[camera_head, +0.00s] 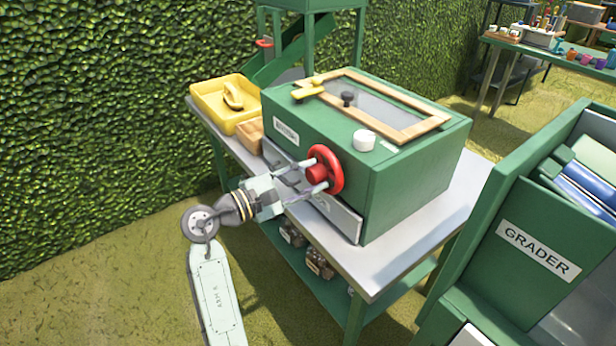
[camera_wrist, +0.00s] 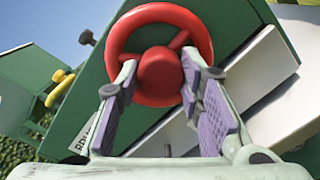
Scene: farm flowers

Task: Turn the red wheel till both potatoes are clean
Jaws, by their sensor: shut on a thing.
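The red wheel (camera_head: 329,157) is on the front of a green box-shaped machine (camera_head: 410,174) on a metal table. In the wrist view the wheel (camera_wrist: 158,62) fills the upper middle, its round hub facing me. My gripper (camera_head: 318,174) reaches it from the front left. My fingers (camera_wrist: 160,74) are shut on the wheel, one at each side of the hub. The machine's lid (camera_head: 375,104) is down, with a wooden frame around a clear pane. I cannot make out any potatoes through the pane; their state is hidden.
A yellow tray (camera_head: 209,101) with a yellow brush-like item stands left of the machine, beside a small wooden box (camera_head: 250,134). A white knob (camera_head: 363,140) sits on the machine's top. A green grader (camera_head: 540,240) stands close at the right. Grass is free in front.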

